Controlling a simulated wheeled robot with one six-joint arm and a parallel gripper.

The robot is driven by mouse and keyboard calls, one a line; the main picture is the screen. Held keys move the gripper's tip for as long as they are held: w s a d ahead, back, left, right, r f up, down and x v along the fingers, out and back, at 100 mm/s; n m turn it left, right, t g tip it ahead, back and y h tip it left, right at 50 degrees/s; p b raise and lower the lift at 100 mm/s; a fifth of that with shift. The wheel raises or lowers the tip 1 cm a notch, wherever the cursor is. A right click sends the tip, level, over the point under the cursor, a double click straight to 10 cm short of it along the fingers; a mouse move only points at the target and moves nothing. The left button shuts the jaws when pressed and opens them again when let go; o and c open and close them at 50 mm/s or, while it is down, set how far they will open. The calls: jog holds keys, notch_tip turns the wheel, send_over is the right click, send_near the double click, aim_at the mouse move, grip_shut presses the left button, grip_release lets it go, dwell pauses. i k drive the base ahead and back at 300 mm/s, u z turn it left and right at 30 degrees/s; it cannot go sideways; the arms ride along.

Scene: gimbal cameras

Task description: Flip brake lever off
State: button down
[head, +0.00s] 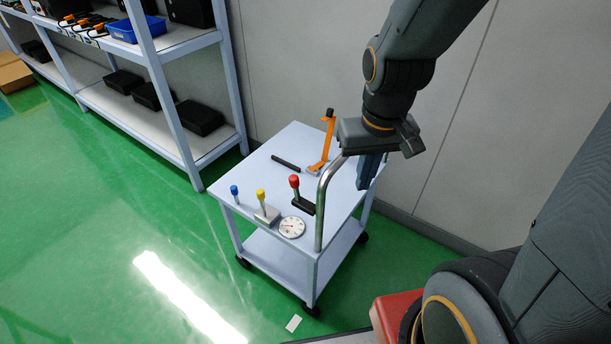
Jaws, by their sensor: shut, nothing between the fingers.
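A white cart (262,160) carries several levers; which one is the brake lever is not labelled. An orange lever with a black grip (326,143) stands upright and slightly tilted at the back. A red-knobbed lever (295,182) rises near the right front edge, beside a black block. A yellow-knobbed lever (261,196) stands on a grey base, and a small blue-knobbed lever (235,191) is at the left. My gripper (367,186) points down at the cart's right side, right of the orange lever and behind the metal handle. It is shut, empty and apart from the levers.
A bent metal handle (322,205) rises at the cart's right end. A round dial (292,227) and a black bar (286,163) lie on the top. A shelf rack (170,95) stands at the left, a grey wall is behind, and green floor is free in front.

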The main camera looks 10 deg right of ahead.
aim_at(294, 181)
jog(key=k, duration=0.75)
jog(key=u, duration=0.85)
jog(key=i, duration=0.55)
